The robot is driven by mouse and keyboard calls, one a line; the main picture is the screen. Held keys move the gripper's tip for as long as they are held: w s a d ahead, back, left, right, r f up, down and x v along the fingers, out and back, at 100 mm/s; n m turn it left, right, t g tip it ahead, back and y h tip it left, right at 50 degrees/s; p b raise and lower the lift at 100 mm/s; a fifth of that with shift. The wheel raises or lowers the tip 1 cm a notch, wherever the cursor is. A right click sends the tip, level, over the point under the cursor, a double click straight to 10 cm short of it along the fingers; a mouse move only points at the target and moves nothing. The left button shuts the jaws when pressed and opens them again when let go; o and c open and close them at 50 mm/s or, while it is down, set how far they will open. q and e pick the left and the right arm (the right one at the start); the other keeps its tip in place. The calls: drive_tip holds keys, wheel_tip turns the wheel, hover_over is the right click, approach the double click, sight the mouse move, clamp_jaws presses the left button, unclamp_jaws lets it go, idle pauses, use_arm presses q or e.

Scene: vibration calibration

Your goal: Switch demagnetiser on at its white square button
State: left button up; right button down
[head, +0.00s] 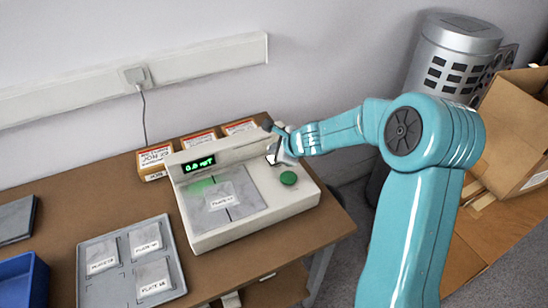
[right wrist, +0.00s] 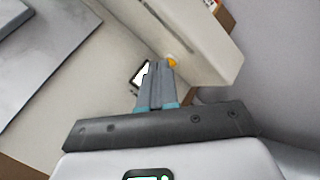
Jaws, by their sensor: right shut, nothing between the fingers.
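The demagnetiser (head: 250,215) is a cream box on the brown table, with a raised back panel and a lit green display (head: 200,164). Its white square button (head: 271,159) has a black surround and sits near the right end of the back panel, partly covered by my right gripper (head: 279,154). In the right wrist view the button (right wrist: 141,73) shows just left of my shut, empty fingers (right wrist: 160,70), partly hidden by them. I cannot tell whether the fingertips touch the housing. My left gripper is out of view.
A green round button (head: 288,178) and a labelled grey plate (head: 220,201) are on the demagnetiser's top. An orange knob (right wrist: 172,61) is by my fingertips. A grey tray (head: 92,292) with labelled plates lies left; small boxes (head: 155,160) stand behind.

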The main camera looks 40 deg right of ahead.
drive_tip(key=shift+r+p, duration=2.45)
drive_tip(key=shift+r, duration=0.1)
